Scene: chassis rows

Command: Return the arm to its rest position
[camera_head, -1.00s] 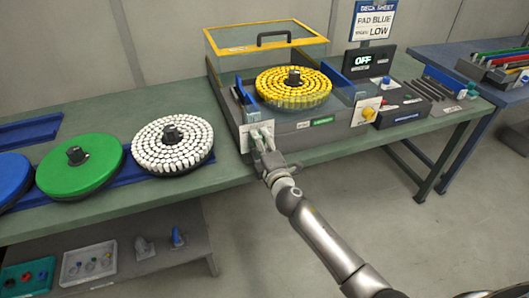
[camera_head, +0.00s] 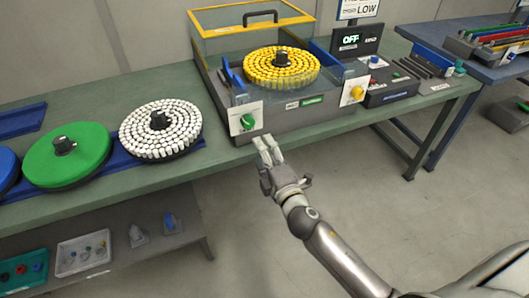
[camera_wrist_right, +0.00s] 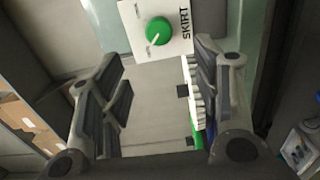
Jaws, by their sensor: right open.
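My right gripper (camera_head: 270,152) is in front of the machine's front edge in the head view, apart from the green knob (camera_head: 247,121) on its white plate. In the right wrist view my right gripper (camera_wrist_right: 160,110) has its two fingers wide apart with nothing between them. The green knob (camera_wrist_right: 158,31) shows beyond the fingertips, on a white plate marked SKIRT (camera_wrist_right: 181,22). My left gripper does not show.
A disc of white pieces (camera_head: 160,132) and a green disc (camera_head: 67,155) stand on the green bench (camera_head: 217,157) to the left. A yellow knob (camera_head: 357,92) and a display reading OFF (camera_head: 349,41) are to the right. The floor before the bench is clear.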

